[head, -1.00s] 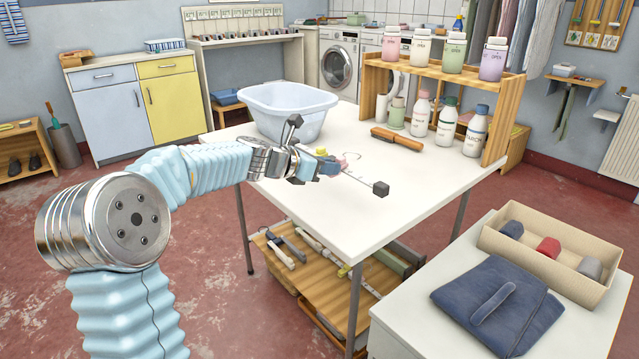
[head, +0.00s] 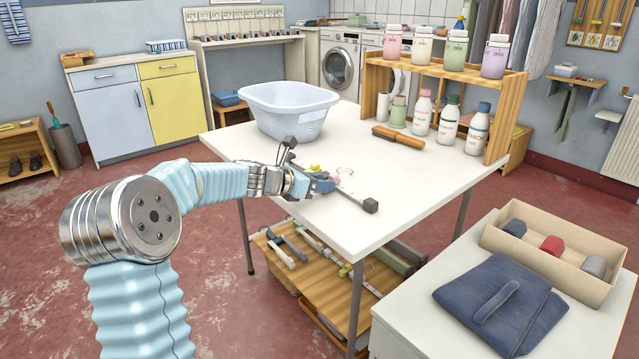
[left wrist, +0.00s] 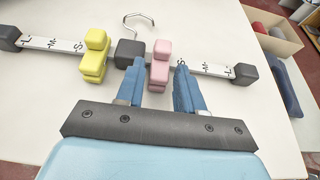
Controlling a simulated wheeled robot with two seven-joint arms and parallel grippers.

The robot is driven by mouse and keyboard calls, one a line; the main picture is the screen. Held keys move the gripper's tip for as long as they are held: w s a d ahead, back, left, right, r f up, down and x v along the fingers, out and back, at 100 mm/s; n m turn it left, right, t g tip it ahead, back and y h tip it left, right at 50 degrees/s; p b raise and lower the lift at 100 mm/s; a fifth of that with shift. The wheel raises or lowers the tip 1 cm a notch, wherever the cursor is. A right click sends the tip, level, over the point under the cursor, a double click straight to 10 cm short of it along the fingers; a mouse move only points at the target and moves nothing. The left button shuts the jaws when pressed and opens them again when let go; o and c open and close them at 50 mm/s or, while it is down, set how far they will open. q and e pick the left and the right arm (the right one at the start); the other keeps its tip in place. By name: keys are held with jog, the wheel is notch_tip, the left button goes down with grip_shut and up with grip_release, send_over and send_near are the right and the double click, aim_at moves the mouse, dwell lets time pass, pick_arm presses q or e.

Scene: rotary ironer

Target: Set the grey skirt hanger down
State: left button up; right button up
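The grey skirt hanger (head: 345,190) is a straight pale bar with dark end blocks, low over the front of the white table (head: 395,205); I cannot tell whether it touches. In the left wrist view the hanger (left wrist: 215,68) shows a yellow clip (left wrist: 95,57), a dark centre block (left wrist: 130,52), a pink clip (left wrist: 160,64) and a wire hook (left wrist: 139,18). My left gripper (head: 318,180) holds the hanger near its middle. In the wrist view its blue fingers (left wrist: 158,82) stand either side of the pink clip. Their exact contact is partly hidden. My right gripper is out of view.
A pale basin (head: 287,112) stands behind the hanger. A brown-handled brush (head: 398,138) and several bottles by a wooden shelf (head: 497,120) are on the table's right. A side table at front right holds a box (head: 553,262) and folded blue cloth (head: 497,305).

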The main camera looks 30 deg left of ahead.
pick_arm(q)
jog(key=shift+o, duration=0.6)
jog(key=shift+r, duration=0.1)
jog(key=shift+s+a, duration=0.1)
jog(key=shift+s, duration=0.05)
jog(key=v, duration=1.1)
jog(key=shift+s+r, duration=0.15)
jog(key=shift+s, duration=0.1)
